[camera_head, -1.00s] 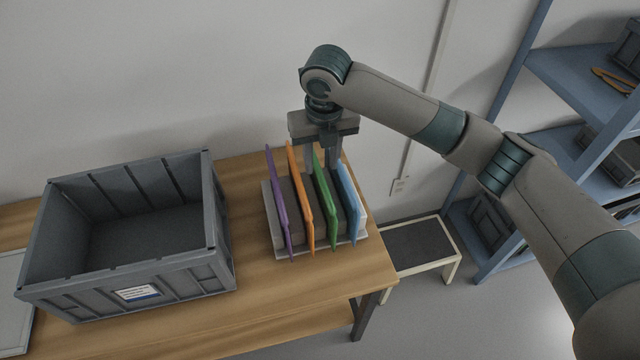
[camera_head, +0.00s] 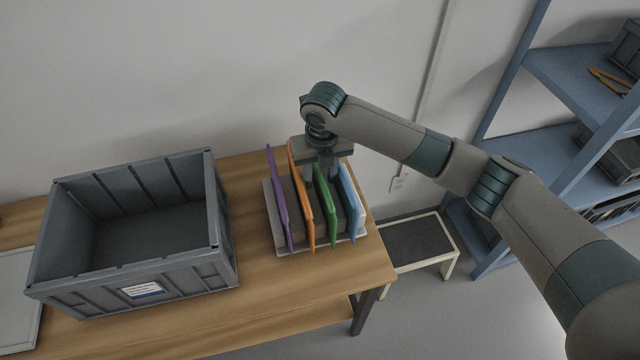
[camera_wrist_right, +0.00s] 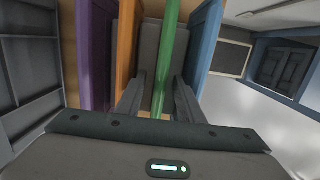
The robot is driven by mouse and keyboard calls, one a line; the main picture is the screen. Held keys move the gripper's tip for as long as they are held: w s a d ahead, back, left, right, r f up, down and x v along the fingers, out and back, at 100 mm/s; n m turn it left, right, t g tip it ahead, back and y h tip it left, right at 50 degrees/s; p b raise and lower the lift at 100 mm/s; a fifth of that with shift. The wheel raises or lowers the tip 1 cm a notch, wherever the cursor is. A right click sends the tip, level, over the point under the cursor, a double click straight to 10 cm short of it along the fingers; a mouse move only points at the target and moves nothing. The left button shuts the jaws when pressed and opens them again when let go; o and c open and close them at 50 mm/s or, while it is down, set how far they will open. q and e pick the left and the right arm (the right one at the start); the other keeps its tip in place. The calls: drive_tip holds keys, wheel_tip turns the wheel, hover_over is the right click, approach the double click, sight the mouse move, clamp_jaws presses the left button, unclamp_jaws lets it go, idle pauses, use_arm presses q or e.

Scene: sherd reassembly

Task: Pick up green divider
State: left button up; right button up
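The green divider (camera_head: 327,212) stands upright in a grey slotted rack (camera_head: 290,248) on the wooden table, between the orange divider (camera_head: 306,222) and the light blue divider (camera_head: 352,205). My right gripper (camera_head: 321,178) is low over the rack, pointing down, with its fingers among the dividers. In the right wrist view the green divider (camera_wrist_right: 168,55) runs between the two open fingers (camera_wrist_right: 160,98), with a visible gap on each side. The fingertips' depth beside it is hard to judge. My left gripper is not in view.
A purple divider (camera_head: 279,208) stands at the rack's left end. A large open grey crate (camera_head: 215,262) sits left of the rack and looks empty. Clear tabletop (camera_head: 320,282) lies in front of the rack. A low stool (camera_head: 448,262) and blue shelves (camera_head: 570,85) are at the right.

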drive_tip(key=shift+w+f+p, duration=0.15)
drive_tip(key=shift+f+p, duration=0.05)
drive_tip(key=shift+f, duration=0.6)
drive_tip(key=shift+w+f+p, duration=0.1)
drive_tip(key=shift+f+p, duration=0.05)
drive_tip(key=shift+f, duration=0.6)
clamp_jaws()
